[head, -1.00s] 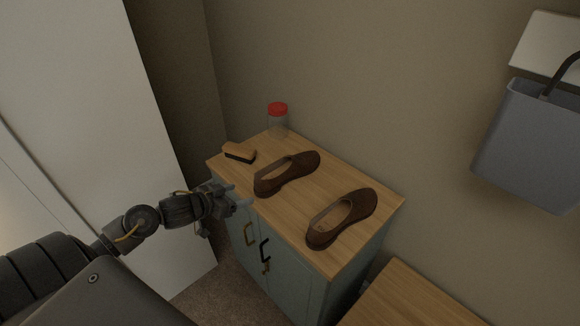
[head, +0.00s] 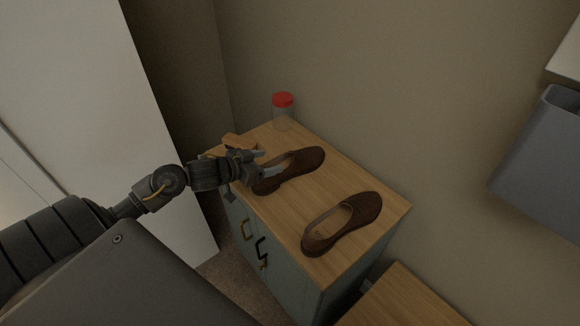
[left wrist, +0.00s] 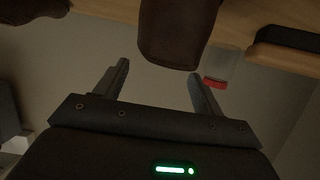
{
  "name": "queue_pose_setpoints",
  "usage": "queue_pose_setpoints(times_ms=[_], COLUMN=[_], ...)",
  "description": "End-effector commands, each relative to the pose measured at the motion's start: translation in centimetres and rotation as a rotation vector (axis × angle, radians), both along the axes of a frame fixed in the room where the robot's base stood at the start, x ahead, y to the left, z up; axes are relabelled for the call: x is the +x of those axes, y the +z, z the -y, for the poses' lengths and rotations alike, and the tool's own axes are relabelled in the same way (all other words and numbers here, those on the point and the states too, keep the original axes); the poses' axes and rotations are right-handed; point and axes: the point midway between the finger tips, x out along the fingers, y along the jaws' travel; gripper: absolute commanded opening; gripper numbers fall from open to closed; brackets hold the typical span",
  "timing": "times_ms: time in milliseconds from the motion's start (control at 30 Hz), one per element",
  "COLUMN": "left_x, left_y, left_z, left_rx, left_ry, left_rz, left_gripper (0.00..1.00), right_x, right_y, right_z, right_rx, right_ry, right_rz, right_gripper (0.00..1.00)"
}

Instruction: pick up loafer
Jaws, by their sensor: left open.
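Two brown loafers lie on the wooden top of a small cabinet (head: 290,215). The farther loafer (head: 303,163) is in the middle of the top, and the nearer loafer (head: 344,222) lies to its right, toward the front. My left gripper (head: 277,162) is open at the near left end of the farther loafer and partly covers it in the head view. In the left wrist view, a brown loafer end (left wrist: 174,40) shows ahead of and between the open fingers (left wrist: 158,72). No grip on it is visible. My right gripper is not in view.
A jar with a red lid (head: 283,110) stands at the back corner. A brush (head: 238,141) lies at the left edge, partly behind my gripper. A grey bin (head: 540,150) hangs at the right wall. A lower wooden surface (head: 410,300) is at the bottom right.

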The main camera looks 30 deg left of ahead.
Motion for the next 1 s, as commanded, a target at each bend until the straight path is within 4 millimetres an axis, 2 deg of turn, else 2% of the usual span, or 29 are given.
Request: queue_pose_setpoints(times_ms=[100,333,700,1000], left_x=[1.3,1.9,6.2,6.6], left_y=[-0.4,-0.7,-2.1,-2.3], left_z=[0.4,0.7,1.8,1.9], left_rx=[-0.001,0.000,-0.001,0.002], left_ry=[-0.001,-0.004,-0.005,-0.006], left_rz=[0.001,0.000,0.000,0.000], left_gripper=[0.69,0.69,0.69,0.69], right_x=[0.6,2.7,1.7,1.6], right_y=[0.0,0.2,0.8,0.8], right_z=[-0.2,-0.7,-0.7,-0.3], right_rx=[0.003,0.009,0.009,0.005], right_ry=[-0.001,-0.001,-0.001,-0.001], right_rz=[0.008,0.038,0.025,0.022], right_gripper=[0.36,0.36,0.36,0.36])
